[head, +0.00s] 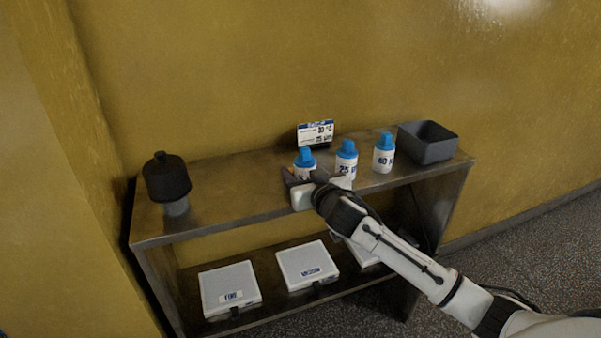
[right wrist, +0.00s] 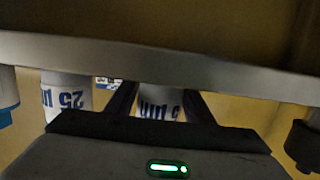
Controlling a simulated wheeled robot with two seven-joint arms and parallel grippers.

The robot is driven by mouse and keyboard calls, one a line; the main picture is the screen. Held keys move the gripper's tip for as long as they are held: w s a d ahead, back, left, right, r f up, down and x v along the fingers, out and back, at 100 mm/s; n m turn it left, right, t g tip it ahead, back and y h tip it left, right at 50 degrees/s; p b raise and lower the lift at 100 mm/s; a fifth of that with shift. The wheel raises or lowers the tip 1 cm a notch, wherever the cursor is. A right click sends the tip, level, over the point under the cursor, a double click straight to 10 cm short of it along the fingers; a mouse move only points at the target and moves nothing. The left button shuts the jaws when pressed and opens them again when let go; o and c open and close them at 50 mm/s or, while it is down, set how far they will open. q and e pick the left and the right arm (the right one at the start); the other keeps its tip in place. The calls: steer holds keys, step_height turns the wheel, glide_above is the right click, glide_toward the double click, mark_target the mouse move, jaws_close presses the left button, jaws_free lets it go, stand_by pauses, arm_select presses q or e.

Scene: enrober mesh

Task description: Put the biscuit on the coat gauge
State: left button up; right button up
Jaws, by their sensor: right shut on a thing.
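My right gripper (head: 303,179) reaches in from the right, low over the front of the upper shelf. It is shut on a white bottle (head: 306,171) with a blue cap, its label partly showing a 5; one finger is on each side. The fingers (right wrist: 160,104) and the bottle (right wrist: 158,110) also show in the right wrist view, upside down. The bottle's lower part is hidden by the gripper in the head view. I see nothing I can tell as the biscuit. A black-topped device (head: 167,178) stands at the shelf's left; I cannot tell if it is the coat gauge. My left gripper is not in view.
Beside the held bottle stand similar bottles marked 25 (head: 346,165) and 60 (head: 383,160). A small sign (head: 316,132) stands behind, and a grey bin (head: 429,152) at the right end. White flat boxes (head: 230,288) lie on the lower shelf. The upper shelf's left-middle (head: 235,185) is clear.

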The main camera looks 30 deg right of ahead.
steer(key=o, duration=0.8)
